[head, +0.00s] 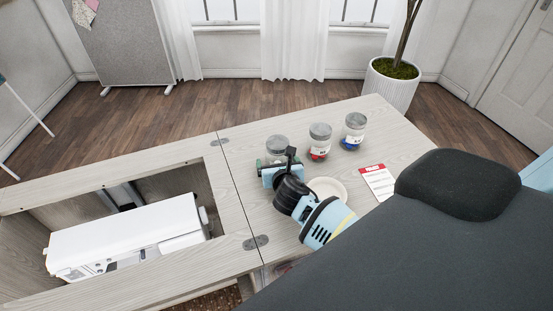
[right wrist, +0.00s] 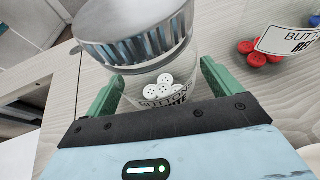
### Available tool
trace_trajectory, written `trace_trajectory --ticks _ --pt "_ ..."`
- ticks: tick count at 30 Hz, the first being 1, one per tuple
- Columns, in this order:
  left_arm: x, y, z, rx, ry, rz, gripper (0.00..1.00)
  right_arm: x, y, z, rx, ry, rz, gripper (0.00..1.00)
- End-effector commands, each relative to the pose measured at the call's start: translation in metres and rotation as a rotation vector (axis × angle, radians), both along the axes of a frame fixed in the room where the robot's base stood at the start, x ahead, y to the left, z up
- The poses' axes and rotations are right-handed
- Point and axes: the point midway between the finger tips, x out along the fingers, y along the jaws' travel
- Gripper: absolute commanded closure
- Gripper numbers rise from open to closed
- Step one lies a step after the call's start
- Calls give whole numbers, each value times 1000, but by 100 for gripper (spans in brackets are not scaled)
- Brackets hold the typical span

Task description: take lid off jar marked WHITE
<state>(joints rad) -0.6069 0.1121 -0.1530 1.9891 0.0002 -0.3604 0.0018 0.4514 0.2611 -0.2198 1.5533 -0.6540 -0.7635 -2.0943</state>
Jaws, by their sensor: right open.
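The jar marked WHITE (right wrist: 166,87) is clear glass with white buttons inside and a grey metal lid (right wrist: 135,28) on top. In the head view this jar (head: 277,144) is the leftmost of three on the cabinet top. My right gripper (right wrist: 163,80) is open, its green fingers spread on either side of the jar's lower part. I cannot tell if either finger touches the glass. In the head view my right gripper (head: 277,162) hides the jar's lower part. My left gripper is out of view.
The jar with red buttons (head: 320,141) and the jar with blue buttons (head: 354,130) stand to the right. A pale round dish (head: 335,187) and a red-headed card (head: 377,181) lie nearer. A white sewing machine (head: 130,235) lies in the cabinet opening at left.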

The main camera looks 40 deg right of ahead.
Motion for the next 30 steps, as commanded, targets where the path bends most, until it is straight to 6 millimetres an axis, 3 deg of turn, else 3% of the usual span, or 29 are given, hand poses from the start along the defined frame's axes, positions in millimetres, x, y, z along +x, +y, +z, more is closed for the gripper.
trace_trajectory --ticks 9,21,30 --pt "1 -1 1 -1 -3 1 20 5 -2 -2 0 0 1 10" --pt "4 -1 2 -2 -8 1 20 5 -2 -2 0 0 1 61" --pt "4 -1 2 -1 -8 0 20 5 -2 3 -1 -3 1 63"
